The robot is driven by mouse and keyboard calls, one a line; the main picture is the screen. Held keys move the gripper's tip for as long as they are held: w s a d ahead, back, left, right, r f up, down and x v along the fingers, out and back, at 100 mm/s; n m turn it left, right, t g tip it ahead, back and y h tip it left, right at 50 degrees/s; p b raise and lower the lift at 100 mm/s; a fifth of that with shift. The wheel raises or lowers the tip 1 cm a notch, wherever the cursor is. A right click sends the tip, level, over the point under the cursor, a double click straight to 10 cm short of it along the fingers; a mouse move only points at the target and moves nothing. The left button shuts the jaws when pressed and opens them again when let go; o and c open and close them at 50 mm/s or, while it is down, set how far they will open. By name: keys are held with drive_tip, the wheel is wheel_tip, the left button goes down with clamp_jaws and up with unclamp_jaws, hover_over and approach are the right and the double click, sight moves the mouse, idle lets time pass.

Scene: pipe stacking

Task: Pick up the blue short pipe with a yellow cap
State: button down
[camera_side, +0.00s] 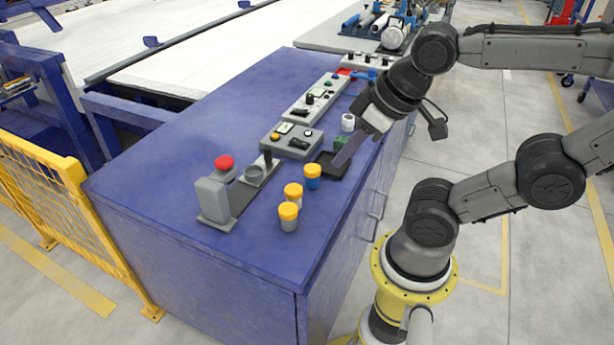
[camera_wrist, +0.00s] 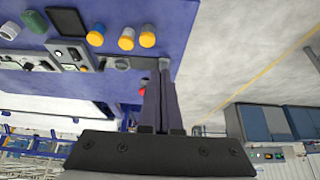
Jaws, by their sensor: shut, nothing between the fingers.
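The blue short pipe with a yellow cap (camera_side: 312,178) stands upright on the blue cabinet top, near its right edge. It also shows in the wrist view (camera_wrist: 97,35), at the upper left. Two grey pipes with yellow caps, one in the middle (camera_side: 293,192) and one nearest the front (camera_side: 288,218), stand in a row with it.
A grey stand with a red top (camera_side: 214,196) is left of the pipes. A grey control box (camera_side: 291,142), a black tray (camera_side: 324,171), a green piece (camera_side: 341,142) and a white cylinder (camera_side: 348,122) are farther back. The cabinet's front left top (camera_side: 150,190) is clear.

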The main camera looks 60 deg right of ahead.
idle(0.4)
drive_tip(key=shift+c, duration=0.6)
unclamp_jaws()
